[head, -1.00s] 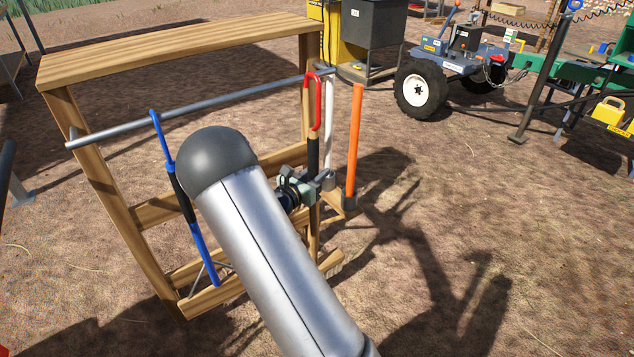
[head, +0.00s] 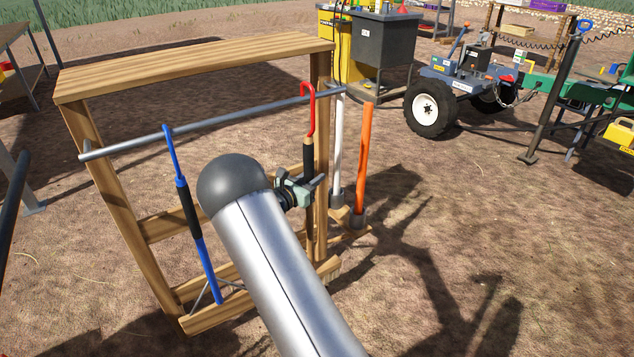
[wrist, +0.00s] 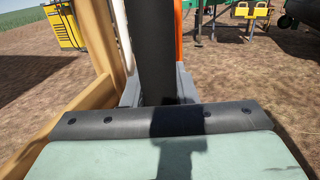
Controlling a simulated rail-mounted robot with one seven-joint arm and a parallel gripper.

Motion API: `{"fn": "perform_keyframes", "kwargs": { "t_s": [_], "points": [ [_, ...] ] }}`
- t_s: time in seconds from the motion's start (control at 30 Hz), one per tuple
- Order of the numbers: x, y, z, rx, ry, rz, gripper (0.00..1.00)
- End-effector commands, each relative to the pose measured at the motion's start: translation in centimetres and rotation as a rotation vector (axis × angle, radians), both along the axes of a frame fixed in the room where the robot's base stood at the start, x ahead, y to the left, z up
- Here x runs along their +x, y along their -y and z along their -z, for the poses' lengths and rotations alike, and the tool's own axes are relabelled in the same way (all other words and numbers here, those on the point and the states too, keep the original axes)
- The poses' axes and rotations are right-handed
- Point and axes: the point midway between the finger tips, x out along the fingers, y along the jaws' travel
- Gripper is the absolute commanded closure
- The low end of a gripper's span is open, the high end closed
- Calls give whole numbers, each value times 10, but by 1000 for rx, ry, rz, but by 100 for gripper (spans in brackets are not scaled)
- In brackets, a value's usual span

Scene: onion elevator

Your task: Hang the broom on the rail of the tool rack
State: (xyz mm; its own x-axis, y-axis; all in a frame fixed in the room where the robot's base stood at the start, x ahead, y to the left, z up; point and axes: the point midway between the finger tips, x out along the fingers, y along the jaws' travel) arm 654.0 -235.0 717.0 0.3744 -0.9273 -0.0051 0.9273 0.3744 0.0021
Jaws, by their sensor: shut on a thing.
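The broom has a red hook (head: 309,92) at the top, a black grip (head: 308,157), a wooden shaft and pale bristles (head: 333,270) low down. It stands nearly upright at the right end of the tool rack (head: 195,62). The red hook overlaps the grey rail (head: 225,117) in the head view, its top slightly above the rail. I cannot tell whether it rests on the rail. My gripper (head: 306,184) is shut on the black grip. In the wrist view the dark grip (wrist: 153,45) rises behind the gripper's padded finger (wrist: 160,122).
A blue-handled tool (head: 198,245) hangs on the rail's left part. A white post (head: 338,145) and an orange post (head: 364,155) stand just right of the broom. A wheeled cart (head: 465,75) is at the back right.

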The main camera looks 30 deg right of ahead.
Motion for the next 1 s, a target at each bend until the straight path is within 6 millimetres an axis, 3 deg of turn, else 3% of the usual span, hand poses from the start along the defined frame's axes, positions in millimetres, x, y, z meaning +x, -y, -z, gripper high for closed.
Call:
{"fn": "perform_keyframes", "kwargs": {
  "t_s": [1.0],
  "points": [
    [81, -6, -1, -1, 3, -1, 100]
  ]
}}
